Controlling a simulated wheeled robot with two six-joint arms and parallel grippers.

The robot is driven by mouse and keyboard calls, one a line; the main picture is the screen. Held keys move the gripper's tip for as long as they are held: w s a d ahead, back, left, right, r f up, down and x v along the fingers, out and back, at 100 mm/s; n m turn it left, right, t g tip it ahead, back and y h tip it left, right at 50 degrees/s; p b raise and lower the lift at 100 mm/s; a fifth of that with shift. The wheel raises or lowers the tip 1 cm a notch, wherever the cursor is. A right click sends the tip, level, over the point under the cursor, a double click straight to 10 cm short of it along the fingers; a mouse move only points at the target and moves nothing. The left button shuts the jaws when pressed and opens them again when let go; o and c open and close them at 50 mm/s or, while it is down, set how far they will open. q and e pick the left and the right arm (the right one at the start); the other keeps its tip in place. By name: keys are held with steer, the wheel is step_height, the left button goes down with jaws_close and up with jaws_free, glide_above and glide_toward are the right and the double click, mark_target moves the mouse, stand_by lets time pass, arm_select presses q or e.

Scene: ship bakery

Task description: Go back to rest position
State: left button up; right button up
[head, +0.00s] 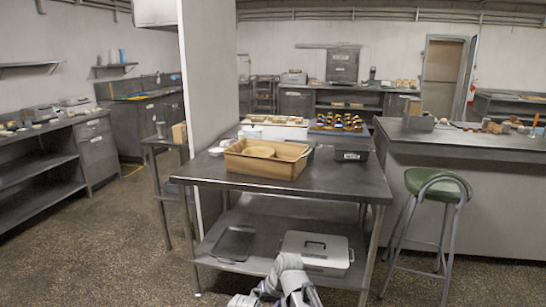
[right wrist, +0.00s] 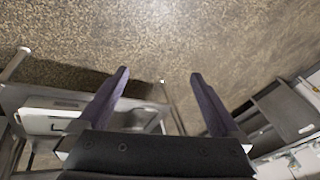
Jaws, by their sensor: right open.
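My right gripper (right wrist: 160,75) shows in the right wrist view with its two dark fingers spread wide apart. Nothing is between the fingers, and the speckled floor (right wrist: 165,35) lies beyond them. In the head view, grey links of my own arm show at the bottom centre, in front of the metal table (head: 340,185). The fingertips cannot be made out there. My left gripper is not seen in either view.
The table bears a brown tray (head: 236,163) with a round item inside, a white crate (head: 262,129) and a dark crate of bottles (head: 322,128). A lidded pan (head: 335,262) and a dark tray (head: 234,242) lie on its lower shelf. A green stool (head: 424,186) stands right. Floor at left is clear.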

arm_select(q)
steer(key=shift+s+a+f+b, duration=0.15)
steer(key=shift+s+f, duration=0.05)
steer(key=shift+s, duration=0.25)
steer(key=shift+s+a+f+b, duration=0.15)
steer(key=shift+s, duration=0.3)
arm_select(e)
steer(key=shift+w+a+f, duration=0.2)
steer(key=shift+a+f, duration=0.05)
steer(key=shift+a, duration=0.5)
steer(key=shift+w+a+f, duration=0.15)
steer(key=shift+a+f, duration=0.05)
steer(key=shift+a, duration=0.55)
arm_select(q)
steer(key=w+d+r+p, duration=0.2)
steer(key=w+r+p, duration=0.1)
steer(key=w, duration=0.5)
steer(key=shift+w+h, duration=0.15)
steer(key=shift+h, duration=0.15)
arm_select(e)
steer(key=s+d+r, duration=0.1)
steer(key=s+d, duration=0.1)
steer(key=d, duration=0.3)
steer(key=s+d+r+m+t, duration=0.1)
steer(key=d+r, duration=0.1)
steer(key=d, duration=0.3)
steer(key=shift+s+d+r, duration=0.2)
steer(key=shift+s+r, duration=0.1)
steer(key=shift+s, duration=0.1)
